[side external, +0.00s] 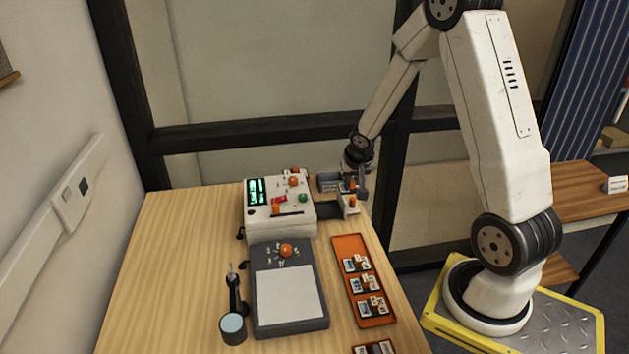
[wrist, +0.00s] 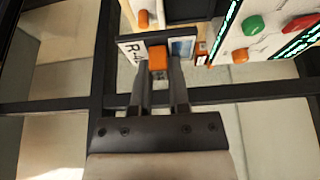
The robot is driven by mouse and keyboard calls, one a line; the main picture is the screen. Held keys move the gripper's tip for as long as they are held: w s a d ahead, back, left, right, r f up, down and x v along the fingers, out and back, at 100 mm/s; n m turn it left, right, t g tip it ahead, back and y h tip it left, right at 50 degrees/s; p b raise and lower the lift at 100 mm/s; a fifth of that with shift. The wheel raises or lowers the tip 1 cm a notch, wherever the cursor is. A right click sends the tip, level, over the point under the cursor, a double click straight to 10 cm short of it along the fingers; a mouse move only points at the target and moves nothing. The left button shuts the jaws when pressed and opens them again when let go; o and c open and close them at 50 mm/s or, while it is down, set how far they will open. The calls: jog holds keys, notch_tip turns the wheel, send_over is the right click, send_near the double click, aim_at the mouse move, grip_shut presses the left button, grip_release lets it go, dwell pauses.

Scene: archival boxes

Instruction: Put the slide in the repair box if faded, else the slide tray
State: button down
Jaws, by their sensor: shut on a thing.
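My gripper (wrist: 158,78) is shut on the orange knob of a slide (wrist: 130,50). The slide is a pale plate with a label starting "R-4" and a small bluish picture at its right; my fingers hide part of it, and I cannot tell whether it is faded. In the side external view my gripper (side external: 354,187) is at the table's back right, beside the white machine. I cannot tell which container is the repair box.
The white machine (side external: 254,228) has a lit green display and coloured knobs. In front are a dark panel with a white surface (side external: 290,295) and a round-headed magnifier (side external: 233,325). Another orange tray (side external: 360,349) is cut off below. The table's left side is clear.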

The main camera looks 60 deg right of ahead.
send_near(330, 176)
jog(key=shift+w+d+f, duration=0.1)
jog(key=shift+w+d, duration=0.1)
jog(key=shift+w, duration=0.3)
jog(key=shift+f, duration=0.1)
jog(key=shift+f, duration=1.35)
jog(key=shift+f, duration=0.2)
jog(key=shift+f, duration=0.7)
jog(key=shift+f, duration=0.25)
dwell(0.3)
jog(key=shift+f, duration=0.55)
jog(key=shift+f, duration=0.4)
dwell(0.3)
